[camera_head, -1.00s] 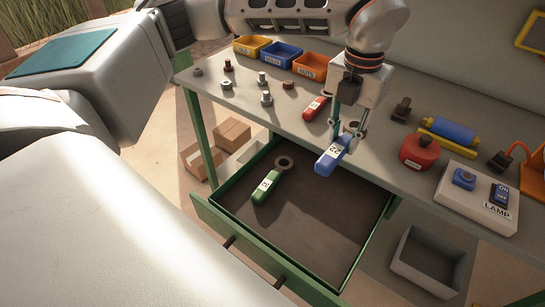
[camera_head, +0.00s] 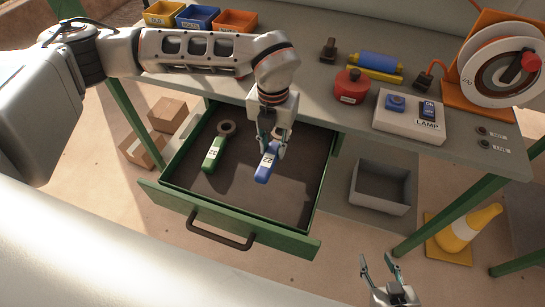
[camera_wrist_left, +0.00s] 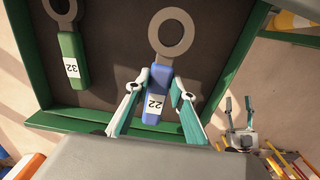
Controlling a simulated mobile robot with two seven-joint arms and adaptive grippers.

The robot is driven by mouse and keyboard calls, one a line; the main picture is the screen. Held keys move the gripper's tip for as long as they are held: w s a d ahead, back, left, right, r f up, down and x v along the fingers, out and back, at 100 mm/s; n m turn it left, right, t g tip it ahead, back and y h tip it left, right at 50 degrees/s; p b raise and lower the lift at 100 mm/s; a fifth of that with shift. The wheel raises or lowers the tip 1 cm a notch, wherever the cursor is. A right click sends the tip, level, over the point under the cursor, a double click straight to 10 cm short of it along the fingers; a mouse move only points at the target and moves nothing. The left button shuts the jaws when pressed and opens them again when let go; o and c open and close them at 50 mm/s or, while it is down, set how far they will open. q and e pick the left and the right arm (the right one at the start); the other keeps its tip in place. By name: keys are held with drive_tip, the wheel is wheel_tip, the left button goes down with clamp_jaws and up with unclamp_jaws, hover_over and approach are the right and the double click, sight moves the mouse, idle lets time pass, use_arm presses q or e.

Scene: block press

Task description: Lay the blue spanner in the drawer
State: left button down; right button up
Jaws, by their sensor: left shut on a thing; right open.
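The blue spanner (camera_head: 267,165), labelled 22, is in my left gripper (camera_head: 272,147), over the open drawer (camera_head: 230,233). In the left wrist view the blue spanner (camera_wrist_left: 155,96) lies between the fingers of my left gripper (camera_wrist_left: 155,92), its grey ring pointing away. I cannot tell whether it touches the drawer floor. A green spanner (camera_head: 213,152), labelled 32, lies in the drawer to the left; it also shows in the left wrist view (camera_wrist_left: 71,58).
The workbench (camera_head: 340,110) overhangs the drawer's back.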

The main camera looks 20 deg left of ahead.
sight(273, 158)
use_arm(q)
drive_tip(key=shift+f, duration=2.65)
drive_tip(key=c, duration=1.7)
unclamp_jaws()
drive_tip(key=shift+f, duration=0.15)
wheel_tip(273, 158, up, 12)
drive_tip(key=shift+r, duration=0.2)
drive_tip(key=shift+f, duration=0.1)
